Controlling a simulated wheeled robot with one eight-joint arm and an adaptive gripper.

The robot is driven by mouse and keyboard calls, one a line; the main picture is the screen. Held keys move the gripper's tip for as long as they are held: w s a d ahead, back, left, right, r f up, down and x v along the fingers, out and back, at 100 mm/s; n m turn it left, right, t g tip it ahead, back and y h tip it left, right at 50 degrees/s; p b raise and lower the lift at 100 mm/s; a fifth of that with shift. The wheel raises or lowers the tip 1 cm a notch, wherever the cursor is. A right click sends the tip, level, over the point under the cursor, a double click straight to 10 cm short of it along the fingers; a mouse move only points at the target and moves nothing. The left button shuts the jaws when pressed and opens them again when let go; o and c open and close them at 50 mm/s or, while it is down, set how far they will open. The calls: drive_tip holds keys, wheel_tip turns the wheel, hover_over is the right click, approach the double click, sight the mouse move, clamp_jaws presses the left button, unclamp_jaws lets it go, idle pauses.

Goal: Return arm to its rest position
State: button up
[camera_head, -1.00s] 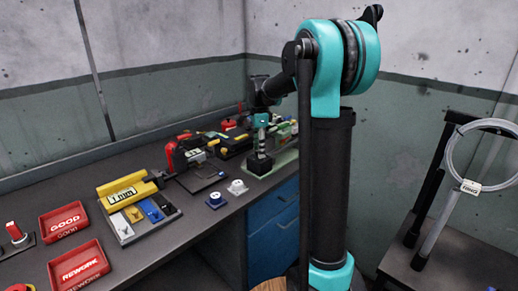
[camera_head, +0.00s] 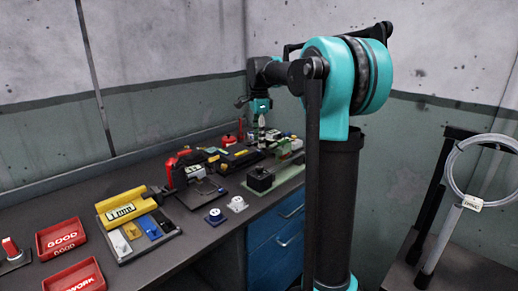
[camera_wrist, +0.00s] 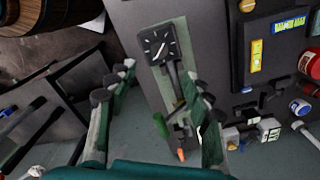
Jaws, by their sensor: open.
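My teal and black arm rises at the right of the head view and reaches over the far end of the bench. My gripper (camera_head: 261,132) hangs above the bench, apart from the things under it. In the wrist view my gripper (camera_wrist: 155,88) is open, its two fingers spread with nothing held between them. A black block (camera_head: 260,179) stands on a pale green mat (camera_head: 284,182). In the wrist view the block (camera_wrist: 160,44) shows a dial-like top, on the mat beyond the fingertips.
The bench holds a yellow tool (camera_head: 124,207), a red clamp-like device (camera_head: 180,166), two knobs (camera_head: 215,216) and red GOOD (camera_head: 62,238) and REWORK trays (camera_head: 76,280). A stand with a coiled cable (camera_head: 462,172) is at the right. Air above the bench is free.

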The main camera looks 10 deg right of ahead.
drive_tip(key=shift+r, duration=0.35)
drive_tip(key=s+d+f+n+t, duration=0.2)
drive_tip(key=s+f+n, duration=0.6)
drive_tip(key=s+f, duration=0.5)
drive_tip(key=s+d+f+n+t, duration=0.2)
drive_tip(key=s+f+n, duration=0.6)
drive_tip(key=s+f, duration=0.6)
drive_tip(key=shift+s+n, duration=0.4)
drive_tip(key=shift+s, duration=0.6)
